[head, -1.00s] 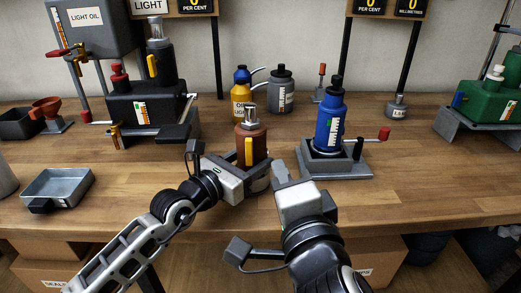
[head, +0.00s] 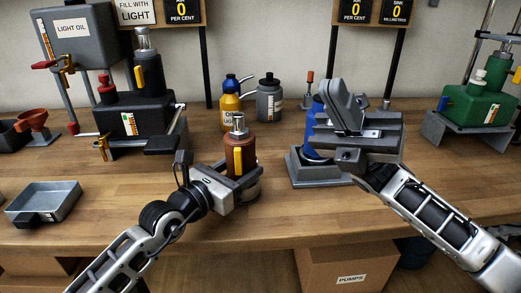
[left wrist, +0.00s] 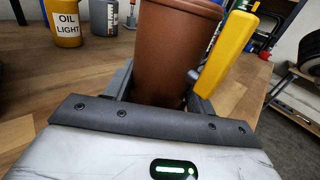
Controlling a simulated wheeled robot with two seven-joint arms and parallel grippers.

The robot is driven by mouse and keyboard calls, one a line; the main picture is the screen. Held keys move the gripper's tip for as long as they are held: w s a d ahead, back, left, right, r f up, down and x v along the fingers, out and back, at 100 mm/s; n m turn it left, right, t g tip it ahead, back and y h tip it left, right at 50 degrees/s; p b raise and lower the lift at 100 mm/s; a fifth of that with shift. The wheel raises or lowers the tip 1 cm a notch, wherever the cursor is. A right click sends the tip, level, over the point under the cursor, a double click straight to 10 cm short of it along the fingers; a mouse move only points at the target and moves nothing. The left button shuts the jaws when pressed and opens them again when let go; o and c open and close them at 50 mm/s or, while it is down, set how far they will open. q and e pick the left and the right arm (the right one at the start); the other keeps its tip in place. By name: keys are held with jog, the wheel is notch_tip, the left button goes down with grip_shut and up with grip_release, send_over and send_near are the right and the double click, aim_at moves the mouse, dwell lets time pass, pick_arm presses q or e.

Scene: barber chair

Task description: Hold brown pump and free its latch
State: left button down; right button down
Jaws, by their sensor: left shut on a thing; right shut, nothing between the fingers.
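The brown pump (head: 241,144) stands upright on the workbench in the head view, with a silver top and a yellow latch lever (head: 238,160) on its front side. My left gripper (head: 238,182) is shut on its lower body. In the left wrist view the brown body (left wrist: 170,45) sits between the fingers, and the yellow lever (left wrist: 228,60) stands beside it on the right, slightly tilted. My right gripper (head: 345,110) is raised to the right of the brown pump, apart from it, in front of a blue pump. Its fingers are shut and empty.
The blue pump (head: 313,125) on its grey stand (head: 312,172) is largely hidden behind my right gripper. Yellow (head: 230,108) and grey (head: 269,100) bottles stand behind the brown pump. A metal tray (head: 44,203) lies at left. The black tank (head: 130,118) stands at back left.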

jog(key=w+d+f+m+t+h, duration=0.1)
jog(key=w+d+f+t+h, duration=0.5)
jog(key=w+f+t+h, duration=0.3)
jog(key=w+f+t, duration=0.3)
jog(key=w+t, duration=0.1)
jog(key=t, duration=0.2)
jog(key=shift+d+m+h, duration=0.15)
jog(key=shift+m+h, duration=0.25)
jog(key=shift+f, duration=0.1)
send_near(242, 156)
jog(key=x, duration=0.5)
jog(key=shift+s+f, duration=0.1)
jog(key=shift+s, duration=0.05)
jog(key=shift+a, duration=0.65)
